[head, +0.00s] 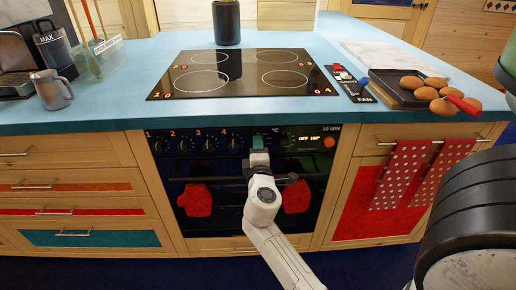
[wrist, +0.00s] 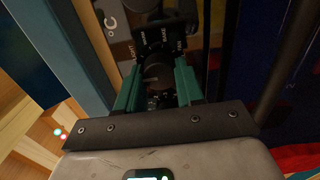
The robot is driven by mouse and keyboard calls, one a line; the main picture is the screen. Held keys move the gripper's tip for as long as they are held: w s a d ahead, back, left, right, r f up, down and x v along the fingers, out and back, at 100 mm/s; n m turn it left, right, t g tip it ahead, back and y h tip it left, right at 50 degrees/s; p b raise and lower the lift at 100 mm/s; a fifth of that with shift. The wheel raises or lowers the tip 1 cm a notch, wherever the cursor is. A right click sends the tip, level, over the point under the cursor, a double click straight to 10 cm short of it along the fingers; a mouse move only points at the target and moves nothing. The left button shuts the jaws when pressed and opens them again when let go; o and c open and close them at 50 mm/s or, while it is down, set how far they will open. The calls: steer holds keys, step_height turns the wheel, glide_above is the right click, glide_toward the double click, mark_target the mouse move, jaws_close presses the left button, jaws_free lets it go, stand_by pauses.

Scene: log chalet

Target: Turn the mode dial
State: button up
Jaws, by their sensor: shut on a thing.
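In the head view my gripper (head: 258,148) is at the oven's control panel (head: 168,134), right of the numbered knobs, and hides the dial. Which way the dial points is hard to tell in the dark wrist view.
Several numbered knobs (head: 183,144) and a lit display (head: 317,139) flank my gripper. Below is the oven door with a handle bar and two red mitts (head: 195,200). Above are the blue counter (head: 120,82), the cooktop (head: 240,75) and a dark tray (head: 392,85) by several brown round items.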

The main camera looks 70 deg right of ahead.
steer(key=shift+f, duration=0.1)
steer(key=o, duration=1)
steer(key=shift+o, duration=0.2)
steer(key=shift+a, duration=0.1)
steer(key=v, duration=1)
steer(key=shift+s+a, duration=0.15)
steer(key=shift+a, duration=0.15)
